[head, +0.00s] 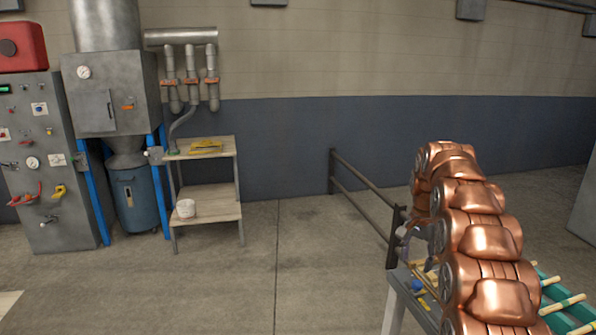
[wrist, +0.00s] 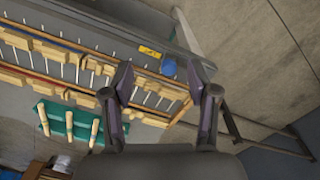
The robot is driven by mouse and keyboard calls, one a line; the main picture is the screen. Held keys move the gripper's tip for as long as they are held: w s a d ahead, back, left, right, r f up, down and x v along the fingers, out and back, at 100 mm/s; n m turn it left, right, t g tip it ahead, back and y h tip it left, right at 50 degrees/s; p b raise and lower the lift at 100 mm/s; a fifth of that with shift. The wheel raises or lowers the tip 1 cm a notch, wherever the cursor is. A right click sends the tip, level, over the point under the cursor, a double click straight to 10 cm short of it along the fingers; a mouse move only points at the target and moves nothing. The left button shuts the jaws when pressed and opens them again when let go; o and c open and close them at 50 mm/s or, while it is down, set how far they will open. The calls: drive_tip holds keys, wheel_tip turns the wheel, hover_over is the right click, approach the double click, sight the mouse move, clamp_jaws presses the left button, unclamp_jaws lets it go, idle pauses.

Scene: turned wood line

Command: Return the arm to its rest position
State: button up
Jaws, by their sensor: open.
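My arm (head: 485,240) shows as a chain of copper-coloured links at the right of the head view, over a grey workbench. In the wrist view my gripper (wrist: 160,82) is open, its two dark fingers wide apart with nothing between them. It is above the bench (wrist: 120,20), over the edge of a rack of wooden pieces on pins (wrist: 80,60). In the head view my arm hides most of the bench and the gripper is hard to make out.
A green holder with wooden pegs (wrist: 70,122) lies beside the rack. A blue item (wrist: 168,66) and a yellow label (wrist: 149,52) are near the fingers. A metal railing (head: 365,185) stands behind the bench. A wooden shelf (head: 208,213) and grey machines (head: 55,165) stand left. The middle floor is clear.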

drive_tip(key=s+a+r+n, duration=0.1)
drive_tip(key=s+a, duration=0.3)
drive_tip(key=s, duration=0.7)
drive_tip(key=s+a+r+n, duration=0.1)
drive_tip(key=s+a+n, duration=0.3)
drive_tip(key=s, duration=0.7)
drive_tip(key=s+a+r+n+g, duration=0.1)
drive_tip(key=s+a, duration=0.3)
drive_tip(key=s, duration=0.7)
drive_tip(key=shift+s+n, duration=0.25)
drive_tip(key=shift+n, duration=0.45)
drive_tip(key=s+f+n, duration=0.1)
drive_tip(key=s, duration=0.3)
drive_tip(key=s+a+f, duration=0.1)
drive_tip(key=s+f, duration=0.1)
drive_tip(key=s, duration=0.3)
drive_tip(key=s+f+n, duration=0.1)
drive_tip(key=s, duration=0.3)
drive_tip(key=shift+s+a+f+n, duration=0.2)
drive_tip(key=shift+f+n, duration=0.1)
drive_tip(key=shift+f, duration=0.1)
drive_tip(key=shift+c, duration=0.2)
